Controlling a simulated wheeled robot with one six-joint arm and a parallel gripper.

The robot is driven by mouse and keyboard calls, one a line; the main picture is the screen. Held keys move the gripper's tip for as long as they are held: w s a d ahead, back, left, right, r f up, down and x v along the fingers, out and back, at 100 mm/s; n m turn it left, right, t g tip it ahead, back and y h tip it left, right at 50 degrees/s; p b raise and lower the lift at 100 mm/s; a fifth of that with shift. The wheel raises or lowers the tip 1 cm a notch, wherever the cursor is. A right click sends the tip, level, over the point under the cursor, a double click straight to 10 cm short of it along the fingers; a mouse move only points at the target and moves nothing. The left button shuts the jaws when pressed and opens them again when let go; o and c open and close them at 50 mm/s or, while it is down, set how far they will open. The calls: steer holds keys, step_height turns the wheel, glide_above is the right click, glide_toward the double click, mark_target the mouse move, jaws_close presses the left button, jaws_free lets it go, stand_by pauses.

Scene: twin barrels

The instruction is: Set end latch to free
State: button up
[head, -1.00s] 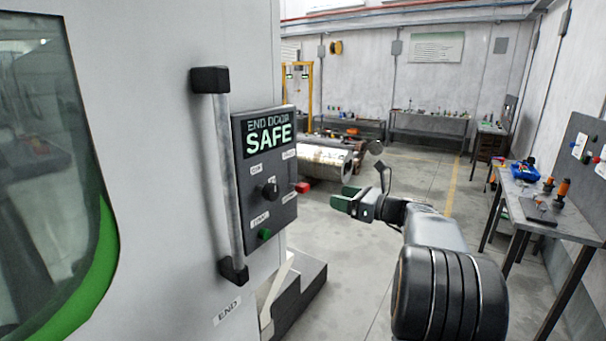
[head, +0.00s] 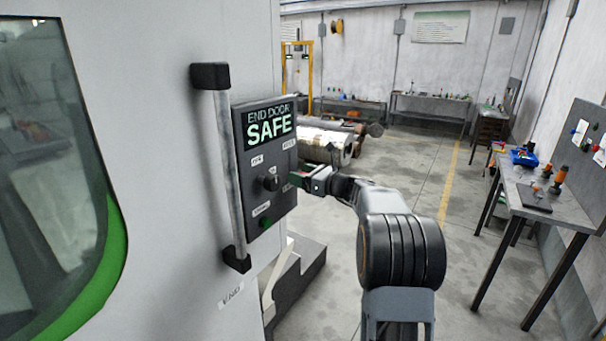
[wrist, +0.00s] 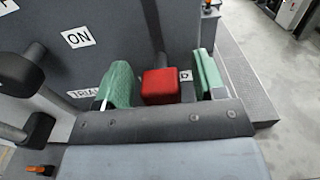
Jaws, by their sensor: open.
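The dark control panel (head: 252,205) is on the machine's grey wall beside a door handle; its lit display (head: 270,122) reads END DOOR SAFE. A black knob (head: 271,182) and a green button (head: 266,223) are on its face. A red block on a dark stem (wrist: 160,87), possibly the end latch, shows in the wrist view beside an ON label (wrist: 78,37). My gripper (wrist: 163,80) is open, its green fingers on either side of the red block, with visible gaps. In the head view my gripper (head: 303,179) is at the panel's right edge and hides the red block.
The vertical door handle (head: 231,170) stands left of the panel. A low dark step (head: 303,278) is below it. A workbench (head: 550,205) is at right, with open floor between.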

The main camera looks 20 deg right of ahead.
steer(key=shift+c, duration=0.5)
steer(key=shift+r, duration=0.1)
jaws_close()
